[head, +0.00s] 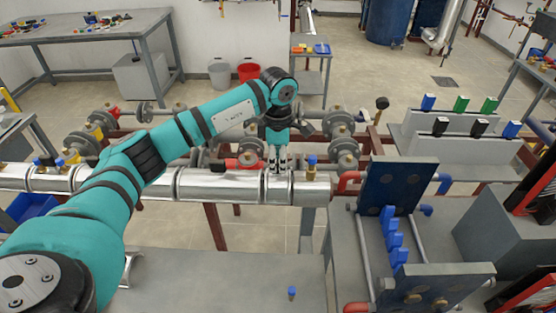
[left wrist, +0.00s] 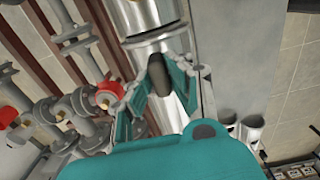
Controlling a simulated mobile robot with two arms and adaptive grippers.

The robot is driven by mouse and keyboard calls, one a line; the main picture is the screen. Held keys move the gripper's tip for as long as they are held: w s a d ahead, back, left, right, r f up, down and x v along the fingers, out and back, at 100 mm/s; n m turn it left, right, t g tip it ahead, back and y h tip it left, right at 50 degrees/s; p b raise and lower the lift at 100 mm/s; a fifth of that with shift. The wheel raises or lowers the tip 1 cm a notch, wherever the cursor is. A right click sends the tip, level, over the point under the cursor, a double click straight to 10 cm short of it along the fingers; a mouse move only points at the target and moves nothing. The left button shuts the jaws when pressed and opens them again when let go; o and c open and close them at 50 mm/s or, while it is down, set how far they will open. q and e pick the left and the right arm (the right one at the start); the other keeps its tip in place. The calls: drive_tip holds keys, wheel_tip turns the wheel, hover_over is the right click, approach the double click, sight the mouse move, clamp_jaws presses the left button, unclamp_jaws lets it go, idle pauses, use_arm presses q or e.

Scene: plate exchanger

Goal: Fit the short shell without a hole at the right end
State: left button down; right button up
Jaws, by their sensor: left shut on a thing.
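My left gripper (head: 278,168) points down at the clad pipe, near its right end. It is shut on a short silver shell (head: 279,189), which lies against the top of the pipe beside the longer silver cladding (head: 222,184). In the left wrist view, the fingers (left wrist: 168,72) are close over the bright metal (left wrist: 180,112). Whether the shell is fully seated is unclear, as the fingers cover part of it. My right gripper is not in view.
A plate exchanger (head: 388,200) with blue clips stands to the right. Red-handled valves and flanged pipes (head: 342,125) run behind the pipe. A grey bench (head: 225,275) lies in front, with a small blue-topped part (head: 292,291) on it and free room around.

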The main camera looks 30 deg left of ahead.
use_arm(q)
drive_tip(key=c, duration=1.1)
unclamp_jaws()
drive_tip(key=shift+c, duration=0.2)
wheel_tip(320, 180, up, 9)
drive_tip(key=p, duration=0.5)
